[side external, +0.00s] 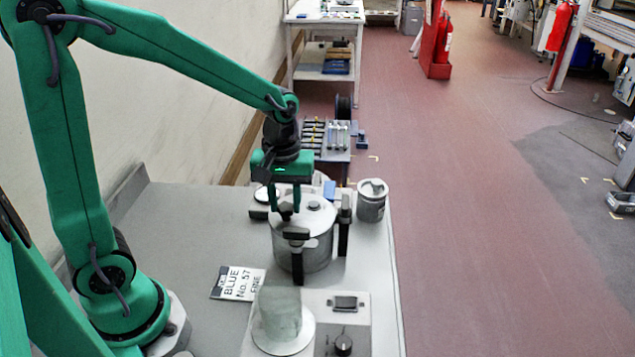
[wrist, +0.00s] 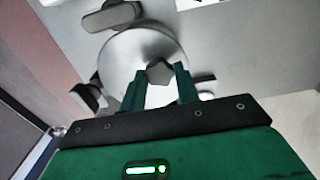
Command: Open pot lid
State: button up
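A grey metal pot (side external: 303,254) stands upright on the grey table, with its round pale lid (side external: 318,222) on top. A small dark knob (side external: 314,205) is at the middle of the lid. Dark handle-like parts (side external: 297,262) stand at the pot's sides. In the wrist view the lid (wrist: 125,50) lies beyond my gripper (wrist: 161,72). Its two green fingers are apart, with the knob (wrist: 160,69) showing between them. I cannot tell whether they touch it.
A grey can (side external: 371,204) stands right of the pot. A sign (side external: 238,284) lies left of the pot. The table is bare at the left.

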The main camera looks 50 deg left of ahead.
grip_shut()
jog(key=shift+a, duration=0.15)
jog(key=shift+s+a+m, duration=0.3)
jog(key=shift+a+m, duration=0.55)
jog(key=shift+m, duration=0.2)
jog(key=shift+s+a+m, duration=0.25)
jog(key=shift+a+m, duration=0.6)
jog(key=shift+m, duration=0.2)
jog(key=w+a+m, duration=0.7)
jog(key=a+m, duration=0.4)
jog(key=m, duration=0.5)
jog(key=shift+w, duration=0.2)
jog(key=shift+a+r, duration=0.1)
